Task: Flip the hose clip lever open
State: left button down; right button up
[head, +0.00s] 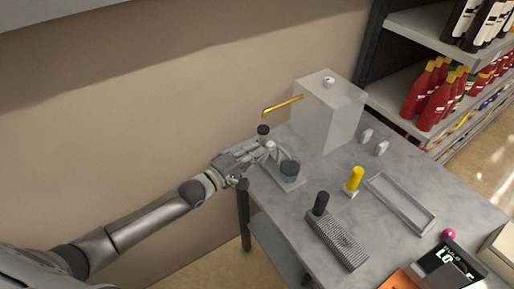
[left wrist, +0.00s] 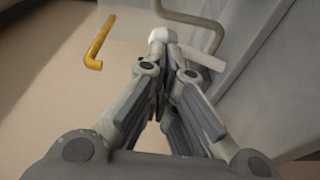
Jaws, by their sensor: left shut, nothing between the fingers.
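My left gripper (head: 260,156) reaches in from the left at the table's back left corner. Its fingers are shut with nothing between them. In the left wrist view its fingertips (left wrist: 171,58) are close to a small white rounded piece (left wrist: 158,36) with a pale bar (left wrist: 202,57) running right; this may be the hose clip and lever, but I cannot tell for sure. Whether the fingers touch it is unclear. A bent grey tube (left wrist: 195,20) passes just beyond. A yellow bent rod (head: 282,106) stands out left of the pale box (head: 328,112). My right gripper is not visible.
A dark-topped cup (head: 289,169) on a small base and a black knob (head: 263,130) are close to the gripper. A yellow-handled piece (head: 354,180), a grey tray (head: 400,203) and a ribbed block (head: 337,240) lie on the grey table. Shelves with bottles (head: 432,95) stand at right.

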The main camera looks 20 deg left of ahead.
pick_arm(q)
jog(key=shift+w+d, duration=0.25)
jog(key=shift+w, duration=0.2)
jog(key=shift+b+x, duration=0.45)
jog(key=shift+x, duration=0.35)
jog(key=shift+r, duration=0.35)
